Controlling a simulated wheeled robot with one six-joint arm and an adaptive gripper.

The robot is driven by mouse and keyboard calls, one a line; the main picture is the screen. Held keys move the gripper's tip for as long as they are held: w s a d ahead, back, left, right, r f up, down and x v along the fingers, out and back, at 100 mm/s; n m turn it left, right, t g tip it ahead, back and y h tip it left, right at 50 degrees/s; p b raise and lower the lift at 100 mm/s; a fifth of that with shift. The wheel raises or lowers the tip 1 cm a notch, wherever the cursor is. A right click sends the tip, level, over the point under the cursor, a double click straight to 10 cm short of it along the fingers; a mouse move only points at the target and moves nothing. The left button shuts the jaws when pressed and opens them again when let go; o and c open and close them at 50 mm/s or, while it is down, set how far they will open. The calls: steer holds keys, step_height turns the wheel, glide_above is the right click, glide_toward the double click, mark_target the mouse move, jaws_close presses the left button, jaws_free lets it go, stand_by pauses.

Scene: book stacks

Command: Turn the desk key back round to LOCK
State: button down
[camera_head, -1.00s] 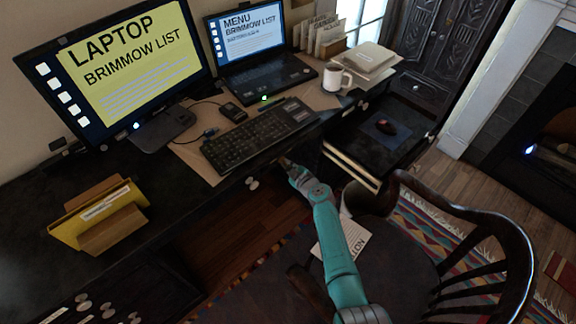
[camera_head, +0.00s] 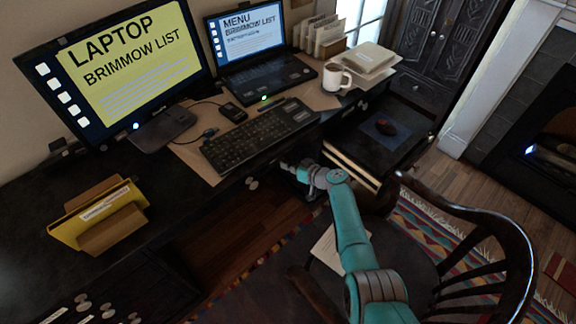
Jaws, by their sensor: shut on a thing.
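The dark desk (camera_head: 205,224) runs along the wall. My teal arm reaches in from the lower right, and my gripper (camera_head: 287,168) is at the desk's front edge, just below the keyboard. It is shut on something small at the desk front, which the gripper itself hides. The desk key and any LOCK marking cannot be made out at this size. A round pale knob (camera_head: 252,183) shows on the desk front, left of my gripper.
A wooden chair (camera_head: 515,250) stands close to my arm on the right. The keyboard (camera_head: 260,135), mug (camera_head: 336,78) and laptop (camera_head: 255,50) are on the desk. A file holder (camera_head: 105,228) stands at left.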

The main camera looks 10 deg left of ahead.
steer(key=shift+m+g+y, duration=0.4)
steer(key=shift+m, duration=0.5)
steer(key=c, duration=1.3)
jaws_free()
steer(key=shift+d, duration=0.15)
steer(key=shift+v, duration=5.85)
steer(key=shift+o, duration=0.4)
